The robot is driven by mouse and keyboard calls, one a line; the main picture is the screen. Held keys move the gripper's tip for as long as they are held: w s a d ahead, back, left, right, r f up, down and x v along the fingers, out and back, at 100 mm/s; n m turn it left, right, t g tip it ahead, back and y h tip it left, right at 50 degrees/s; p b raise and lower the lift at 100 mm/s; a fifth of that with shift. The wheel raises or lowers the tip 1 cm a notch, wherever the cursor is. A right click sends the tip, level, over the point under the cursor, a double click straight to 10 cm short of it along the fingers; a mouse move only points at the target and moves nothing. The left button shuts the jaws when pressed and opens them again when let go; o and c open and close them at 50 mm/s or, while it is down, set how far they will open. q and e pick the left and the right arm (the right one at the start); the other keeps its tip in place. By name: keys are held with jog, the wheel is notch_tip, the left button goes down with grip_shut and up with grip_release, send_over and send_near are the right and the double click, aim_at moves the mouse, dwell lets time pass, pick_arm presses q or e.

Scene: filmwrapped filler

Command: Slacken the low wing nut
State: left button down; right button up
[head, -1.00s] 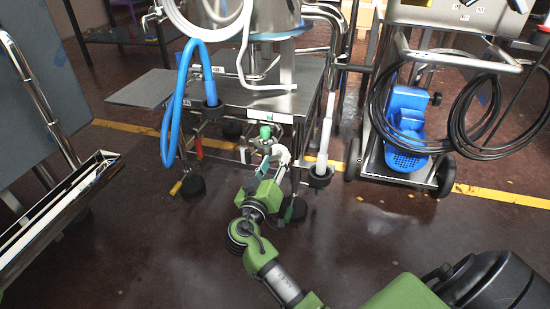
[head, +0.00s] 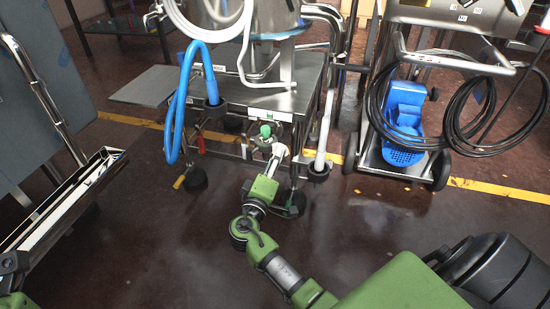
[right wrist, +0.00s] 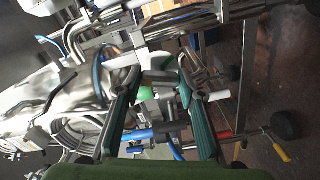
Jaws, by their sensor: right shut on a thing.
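My right gripper (head: 274,150) reaches in low at the front of a steel wheeled stand (head: 265,97), just below a green knob (head: 265,130). In the right wrist view its two teal-sided fingers (right wrist: 160,70) close in on a small pale metal piece between their tips, which I take to be the low wing nut. The wing nut's shape is mostly hidden by the fingers and too small to make out. Dark and green parts of my left arm show at the lower left edge of the head view; its fingers cannot be made out.
A blue hose (head: 179,100) hangs at the stand's left. Black castors (head: 195,180) and a red-handled valve (head: 201,143) are low beside it. A steel trough (head: 70,195) is at left. Front floor is clear.

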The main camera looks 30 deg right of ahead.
dwell(0.3)
jog(key=o, duration=1.1)
jog(key=v, duration=1.2)
jog(key=shift+w, duration=0.15)
